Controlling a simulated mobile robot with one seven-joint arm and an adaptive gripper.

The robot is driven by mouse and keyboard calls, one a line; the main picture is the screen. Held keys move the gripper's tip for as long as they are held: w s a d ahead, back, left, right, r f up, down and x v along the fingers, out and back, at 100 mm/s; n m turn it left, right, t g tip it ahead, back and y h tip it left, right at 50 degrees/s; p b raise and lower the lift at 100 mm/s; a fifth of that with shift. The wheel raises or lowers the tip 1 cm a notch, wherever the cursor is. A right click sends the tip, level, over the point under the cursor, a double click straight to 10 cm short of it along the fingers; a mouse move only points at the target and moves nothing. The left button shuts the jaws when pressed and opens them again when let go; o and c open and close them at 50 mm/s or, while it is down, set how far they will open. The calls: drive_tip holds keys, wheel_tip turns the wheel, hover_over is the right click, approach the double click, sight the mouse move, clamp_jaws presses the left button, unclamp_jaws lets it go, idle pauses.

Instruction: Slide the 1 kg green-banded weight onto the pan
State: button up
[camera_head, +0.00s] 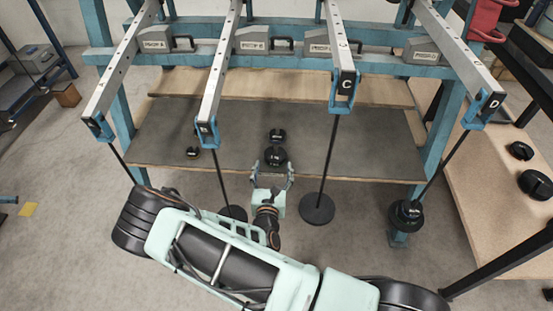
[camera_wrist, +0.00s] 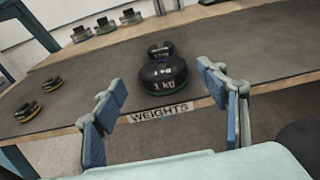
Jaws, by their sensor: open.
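The green-banded 1 kg weight (camera_wrist: 163,80) is a black disc with a white "1 kg" marking, standing near the front edge of the dark shelf mat. It also shows in the head view (camera_head: 275,157). My gripper (camera_head: 273,174) is open and empty just in front of it; in the wrist view the blue-padded fingers (camera_wrist: 163,88) are spread wide, with the weight beyond and between them. Black round pans hang on rods: one under lever C (camera_head: 317,210) is bare, and one under lever B (camera_head: 233,213) is partly hidden by my arm. Which pan is meant cannot be told.
Another black weight (camera_wrist: 160,51) stands right behind the 1 kg one. Smaller yellow-banded weights (camera_wrist: 28,111) stand to the left on the mat (camera_head: 345,145). The rods of levers B and C flank my gripper.

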sight(274, 164)
drive_tip(key=w+f+b, duration=0.3)
drive_tip(key=shift+w, duration=0.25)
drive_tip(key=w, duration=0.2)
drive_tip(key=shift+w+d, duration=0.15)
drive_tip(key=shift+w, duration=0.2)
drive_tip(key=shift+w+f, duration=0.2)
drive_tip(key=shift+w, duration=0.7)
drive_tip(key=c, duration=1.4)
drive_tip(key=shift+r, duration=0.15)
drive_tip(key=shift+c, duration=1.2)
drive_tip(key=shift+r+p, duration=1.5)
drive_tip(key=shift+p, duration=0.1)
